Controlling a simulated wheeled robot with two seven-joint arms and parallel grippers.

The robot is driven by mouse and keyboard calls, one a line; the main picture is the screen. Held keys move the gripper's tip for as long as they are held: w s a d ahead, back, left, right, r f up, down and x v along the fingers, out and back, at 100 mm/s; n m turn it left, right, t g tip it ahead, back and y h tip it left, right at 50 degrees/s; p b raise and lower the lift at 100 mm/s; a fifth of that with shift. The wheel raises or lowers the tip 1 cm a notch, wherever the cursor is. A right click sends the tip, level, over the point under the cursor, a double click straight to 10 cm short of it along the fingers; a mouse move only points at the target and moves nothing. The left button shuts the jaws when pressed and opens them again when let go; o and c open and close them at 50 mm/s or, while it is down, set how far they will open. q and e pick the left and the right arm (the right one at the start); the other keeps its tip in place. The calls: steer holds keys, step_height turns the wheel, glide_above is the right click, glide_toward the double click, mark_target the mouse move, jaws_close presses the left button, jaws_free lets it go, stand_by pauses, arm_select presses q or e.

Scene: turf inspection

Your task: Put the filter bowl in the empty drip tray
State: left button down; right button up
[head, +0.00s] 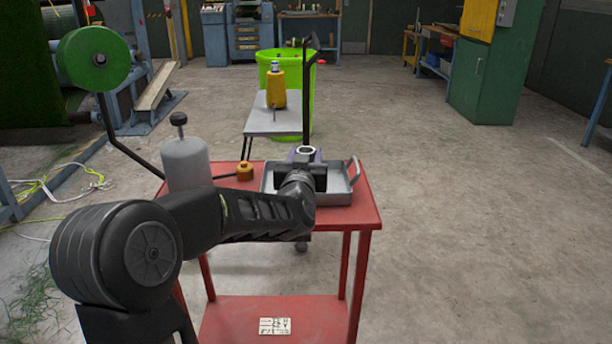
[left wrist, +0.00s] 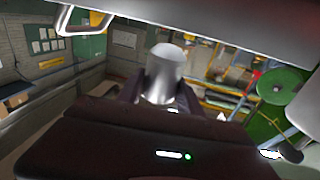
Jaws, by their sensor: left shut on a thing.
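The drip tray (head: 340,198) is a shallow grey metal tray on the red cart, with a raised handle on its right side. My left gripper (head: 304,158) is over the tray in the head view. It is shut on the filter bowl (head: 306,150), whose pale round rim shows between the fingers. In the left wrist view the bowl (left wrist: 166,68) is a silvery cylinder between the two dark fingertips (left wrist: 160,88). My arm hides part of the tray, and I cannot tell whether the bowl touches its floor. My right gripper is not in view.
A grey cylinder with a black knob (head: 186,163) and a small orange-yellow object (head: 245,171) stand left of the tray on the red cart (head: 368,207). Floor at right is clear.

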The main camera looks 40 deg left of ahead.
arm_select(q)
steer(key=shift+f, duration=0.1)
steer(key=shift+f+b, duration=0.7)
steer(key=shift+f, duration=1.7)
steer(key=shift+f, duration=0.2)
steer(key=c, duration=0.8)
jaws_free()
steer(key=shift+r, duration=0.1)
